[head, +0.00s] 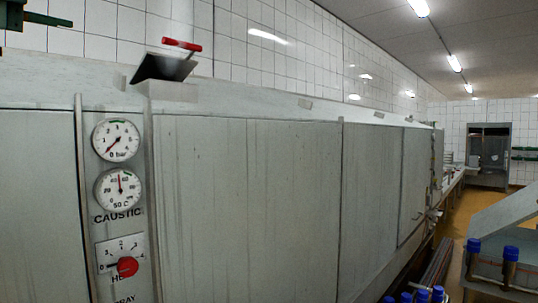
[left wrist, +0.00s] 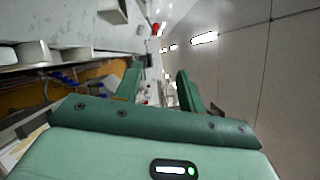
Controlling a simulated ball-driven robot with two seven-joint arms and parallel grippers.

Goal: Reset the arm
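My left gripper (left wrist: 158,70) shows in the left wrist view as two green fingers with a clear gap between them. It is open and nothing is held in the gap. In the head view, a dark green piece at the top left edge (head: 47,19) looks like the same gripper, up in front of the tiled wall and above the steel cabinet (head: 245,200). It appears apart from the cabinet. My right gripper is in neither view.
The cabinet front carries two round gauges (head: 117,140) and a red knob (head: 127,267). Blue-capped bottles (head: 511,254) are at the lower right. The aisle floor (head: 455,232) has free room.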

